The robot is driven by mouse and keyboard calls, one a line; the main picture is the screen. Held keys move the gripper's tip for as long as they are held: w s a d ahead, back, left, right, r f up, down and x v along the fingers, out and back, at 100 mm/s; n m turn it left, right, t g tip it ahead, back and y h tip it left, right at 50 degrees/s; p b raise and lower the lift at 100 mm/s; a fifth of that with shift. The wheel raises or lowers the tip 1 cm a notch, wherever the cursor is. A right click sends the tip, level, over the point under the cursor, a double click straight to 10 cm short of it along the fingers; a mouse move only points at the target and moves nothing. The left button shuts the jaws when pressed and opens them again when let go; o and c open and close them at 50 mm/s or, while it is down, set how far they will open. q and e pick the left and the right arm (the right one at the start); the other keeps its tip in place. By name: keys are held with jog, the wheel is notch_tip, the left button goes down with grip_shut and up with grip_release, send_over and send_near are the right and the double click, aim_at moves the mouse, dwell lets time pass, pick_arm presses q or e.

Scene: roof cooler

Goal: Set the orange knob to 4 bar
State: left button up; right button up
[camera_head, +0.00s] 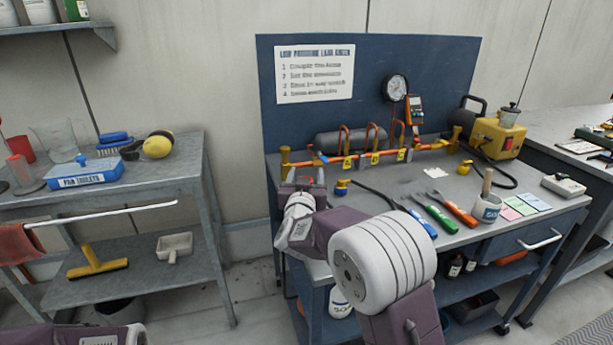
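An orange pipe manifold (431,146) with yellow fittings runs along the back of the blue workbench. A round pressure gauge (397,88) stands above it on the blue back panel; its reading is too small to tell. I cannot pick out the orange knob for sure. My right gripper (306,178) is at the manifold's left end, in front of a yellow upright fitting (285,160). My own wrist and the viewing angle hide its fingers, so I cannot tell whether it is open or touching anything. My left gripper is out of view; only part of that arm shows bottom left.
A yellow brass hose end (341,187) lies right of my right gripper. A yellow pump unit (497,138) stands back right. A grey shelf (120,200) is left.

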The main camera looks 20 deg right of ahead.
jog(key=shift+s+a, duration=0.15)
jog(key=shift+s, duration=0.25)
jog(key=shift+s+a+r+p, duration=0.1)
jog(key=shift+s+a+p, duration=0.2)
jog(key=shift+s, duration=0.3)
jog(key=b+v, duration=0.1)
jog(key=v, duration=0.1)
jog(key=b+v, duration=0.4)
jog(key=shift+d+f, duration=0.1)
jog(key=shift+f, duration=0.25)
jog(key=shift+s+r+b, duration=0.1)
jog(key=shift+s+b, duration=0.2)
jog(key=shift+s+r, duration=0.15)
